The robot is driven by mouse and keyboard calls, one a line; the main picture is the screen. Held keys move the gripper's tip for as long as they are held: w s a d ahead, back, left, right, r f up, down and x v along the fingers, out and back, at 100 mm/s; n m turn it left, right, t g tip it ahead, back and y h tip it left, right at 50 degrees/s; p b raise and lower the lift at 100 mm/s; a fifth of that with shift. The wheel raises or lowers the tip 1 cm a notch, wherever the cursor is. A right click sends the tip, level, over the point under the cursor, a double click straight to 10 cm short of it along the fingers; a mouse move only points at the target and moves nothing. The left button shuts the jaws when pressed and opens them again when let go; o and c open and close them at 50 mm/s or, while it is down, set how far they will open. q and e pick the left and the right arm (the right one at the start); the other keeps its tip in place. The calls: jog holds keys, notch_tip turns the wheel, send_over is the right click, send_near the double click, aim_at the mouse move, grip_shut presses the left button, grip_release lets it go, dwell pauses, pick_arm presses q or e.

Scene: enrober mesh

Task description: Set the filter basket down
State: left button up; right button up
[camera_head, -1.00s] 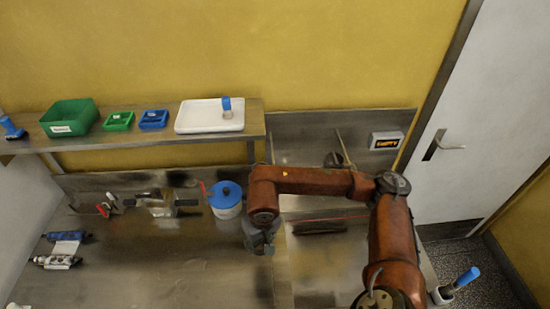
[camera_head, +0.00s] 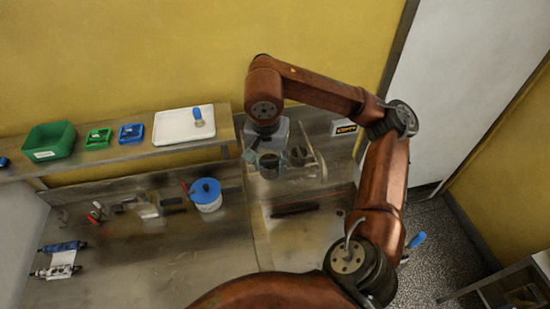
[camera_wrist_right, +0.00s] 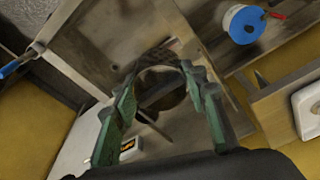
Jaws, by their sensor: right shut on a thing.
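My right gripper (camera_head: 268,152) hangs low over the back of the right-hand steel section. It is shut on a dark round basket (camera_head: 270,167), which I take for the filter basket. In the right wrist view, the green fingers (camera_wrist_right: 160,78) stand on either side of its dark ring (camera_wrist_right: 158,73). A second dark round piece (camera_head: 298,155) stands just right of the basket, close beside it. I cannot tell whether the basket's underside touches the surface. My left gripper is out of view.
A yellow-lettered sign (camera_head: 344,127) stands at the back right, near a thin rod (camera_head: 315,145). A dark bar (camera_head: 295,209) lies in front. A blue-lidded tub (camera_head: 206,195) stands left. The shelf holds a green bin (camera_head: 50,140) and a white tray (camera_head: 183,125).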

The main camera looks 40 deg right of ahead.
jog(key=w+d+f+p, duration=0.5)
jog(key=w+d+f, duration=0.2)
jog(key=f, duration=0.5)
jog(key=w, duration=0.2)
jog(key=shift+w+p, duration=0.3)
jog(key=shift+p, duration=0.1)
jog(key=shift+f, duration=0.1)
jog(key=shift+f, duration=0.15)
jog(key=o, duration=1.1)
jog(key=shift+o, duration=0.2)
